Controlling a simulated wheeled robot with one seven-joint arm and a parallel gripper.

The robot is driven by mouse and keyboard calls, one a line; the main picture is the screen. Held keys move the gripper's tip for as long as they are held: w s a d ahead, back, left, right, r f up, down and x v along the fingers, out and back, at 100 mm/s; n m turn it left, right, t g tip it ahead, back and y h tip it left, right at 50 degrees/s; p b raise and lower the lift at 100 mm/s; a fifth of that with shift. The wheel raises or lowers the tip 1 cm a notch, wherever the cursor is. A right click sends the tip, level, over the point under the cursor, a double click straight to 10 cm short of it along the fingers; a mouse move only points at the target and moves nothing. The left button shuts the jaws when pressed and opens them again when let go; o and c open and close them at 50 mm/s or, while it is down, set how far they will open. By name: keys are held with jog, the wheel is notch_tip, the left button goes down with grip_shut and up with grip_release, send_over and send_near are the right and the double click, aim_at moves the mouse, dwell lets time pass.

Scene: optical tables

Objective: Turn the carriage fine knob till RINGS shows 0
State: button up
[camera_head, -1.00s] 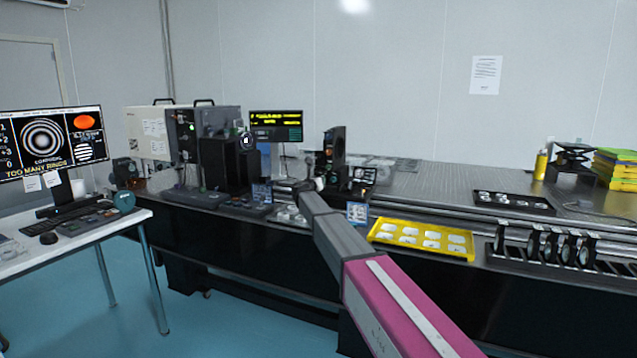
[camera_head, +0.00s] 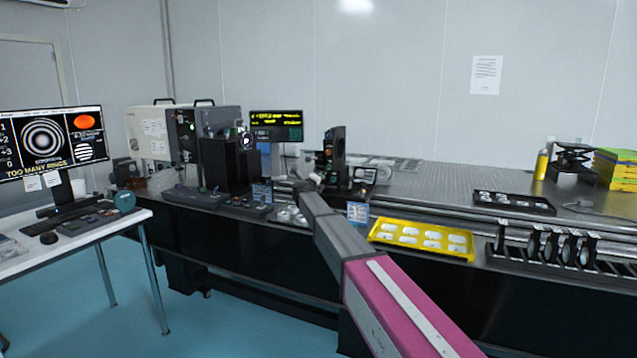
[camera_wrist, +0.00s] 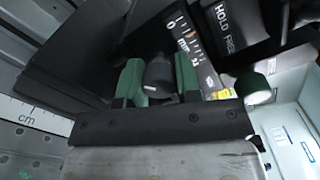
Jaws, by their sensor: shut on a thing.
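In the wrist view my gripper (camera_wrist: 159,84) has its two green fingers closed on the sides of a dark round knob (camera_wrist: 160,70). A short white mark shows on the knob's near side. A printed scale (camera_wrist: 186,38) stands just beyond the knob. The head view does not show the gripper clearly; my arm reaches toward the bench instruments. The monitor (camera_head: 50,140) at the left shows concentric rings and the yellow words TOO MANY RINGS. Small digits run down its left edge, too small to match to a label.
A dark block lettered HOLD FREE (camera_wrist: 232,25) is close to the right finger. A cm ruler (camera_wrist: 35,115) lies at the left. In the head view a yellow tray (camera_head: 422,240) and a rack of round mounts (camera_head: 560,250) stand on the bench right of my arm.

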jog(key=n, duration=0.4)
jog(key=shift+s+d+n, duration=0.1)
jog(key=shift+d+n, duration=0.15)
jog(key=shift+n, duration=0.05)
jog(key=n, duration=0.5)
jog(key=shift+f, duration=0.1)
jog(key=n, duration=0.5)
jog(key=shift+f+n, duration=0.1)
jog(key=shift+n, duration=0.3)
jog(key=shift+o, duration=0.3)
jog(key=n, duration=0.4)
jog(key=shift+d+n, duration=0.1)
jog(key=shift+n, duration=0.2)
jog(key=shift+s, duration=0.1)
jog(key=o, duration=0.9)
jog(key=shift+d, duration=0.1)
jog(key=shift+c, duration=0.2)
